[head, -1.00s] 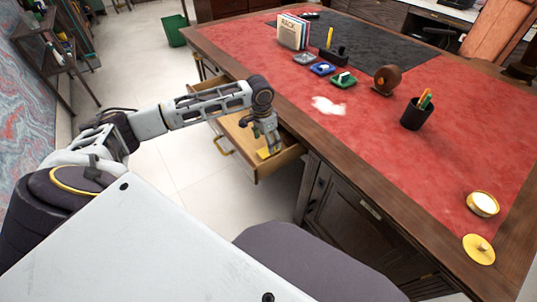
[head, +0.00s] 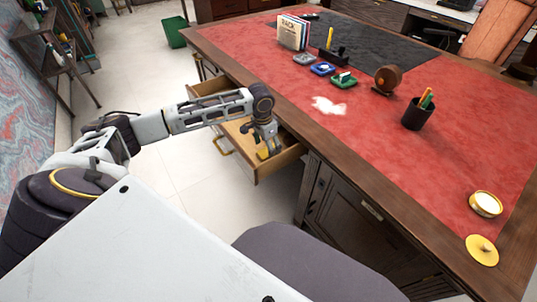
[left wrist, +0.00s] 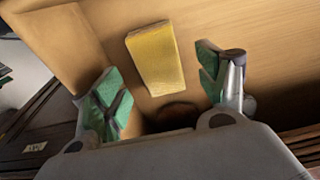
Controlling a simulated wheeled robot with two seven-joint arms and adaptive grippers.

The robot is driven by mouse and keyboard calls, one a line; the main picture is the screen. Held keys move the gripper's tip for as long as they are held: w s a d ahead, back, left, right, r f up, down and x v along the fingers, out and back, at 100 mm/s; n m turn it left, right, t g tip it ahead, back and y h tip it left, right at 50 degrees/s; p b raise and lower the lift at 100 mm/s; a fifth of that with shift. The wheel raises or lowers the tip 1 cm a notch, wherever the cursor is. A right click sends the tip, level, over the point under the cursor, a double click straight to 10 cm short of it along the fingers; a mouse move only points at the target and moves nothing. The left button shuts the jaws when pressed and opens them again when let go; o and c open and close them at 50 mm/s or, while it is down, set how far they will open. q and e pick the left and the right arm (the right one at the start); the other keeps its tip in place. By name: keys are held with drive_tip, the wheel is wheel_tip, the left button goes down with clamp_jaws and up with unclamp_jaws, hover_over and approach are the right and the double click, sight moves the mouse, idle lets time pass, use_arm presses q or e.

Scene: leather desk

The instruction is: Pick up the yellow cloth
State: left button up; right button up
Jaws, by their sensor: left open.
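The yellow cloth (left wrist: 156,58) is a folded rectangular piece lying flat on the wooden bottom of the open drawer (head: 237,132). In the left wrist view it lies between and just beyond my open fingers. In the head view only a small part of the cloth (head: 263,154) shows beside the fingers. My left gripper (left wrist: 160,95), with green finger pads, is open and empty. In the head view the left gripper (head: 268,146) points down into the drawer near its front right corner. My right gripper is not in view.
The drawer's side and front walls surround the gripper closely. Above it, the red desk top (head: 300,85) holds a white patch (head: 328,106), a black pen cup (head: 417,114), stamp pads and a round tin (head: 486,204). A green bin (head: 170,32) stands on the floor behind.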

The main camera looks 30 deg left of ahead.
use_arm(q)
drive_tip(key=shift+f, duration=0.65)
drive_tip(key=shift+w+f+b, duration=0.1)
drive_tip(key=shift+f+b, duration=0.45)
drive_tip(key=shift+f, duration=0.5)
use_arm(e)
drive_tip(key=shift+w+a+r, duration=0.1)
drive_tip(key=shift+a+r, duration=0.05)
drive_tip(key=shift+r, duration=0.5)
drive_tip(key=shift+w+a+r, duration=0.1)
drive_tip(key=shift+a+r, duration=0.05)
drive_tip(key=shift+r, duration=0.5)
use_arm(q)
drive_tip(key=c, duration=1.1)
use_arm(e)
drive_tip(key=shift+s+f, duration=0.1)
use_arm(q)
drive_tip(key=shift+r, duration=0.15)
